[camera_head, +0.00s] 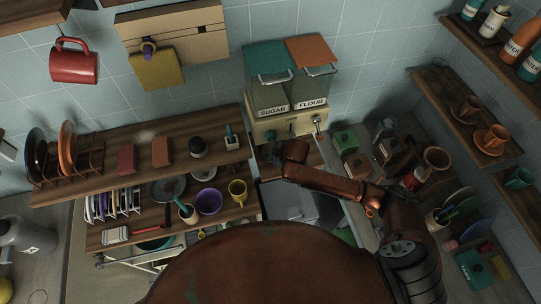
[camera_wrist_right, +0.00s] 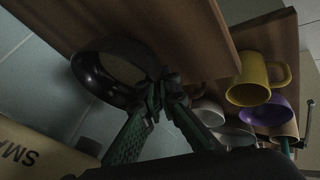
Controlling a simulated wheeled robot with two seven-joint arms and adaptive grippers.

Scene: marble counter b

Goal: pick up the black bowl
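The black bowl (camera_wrist_right: 98,78) shows in the right wrist view, dark and glossy, with its open side partly toward the camera. My right gripper (camera_wrist_right: 166,88) has its green fingers drawn together at the bowl's near rim, and they look closed on it. The fingertips hide that part of the rim. In the head view my right arm (camera_head: 330,181) reaches left past the canisters to the right end of the shelves; I cannot clearly make out its fingers or the bowl there. My left gripper is not in view.
The upper shelf (camera_head: 90,185) carries plates in a rack and small items. The lower shelf holds a yellow mug (camera_head: 238,192) and a purple bowl (camera_head: 209,202). Sugar (camera_head: 268,98) and flour (camera_head: 312,90) canisters stand close behind my arm. Wooden shelves with cups (camera_head: 490,140) are at right.

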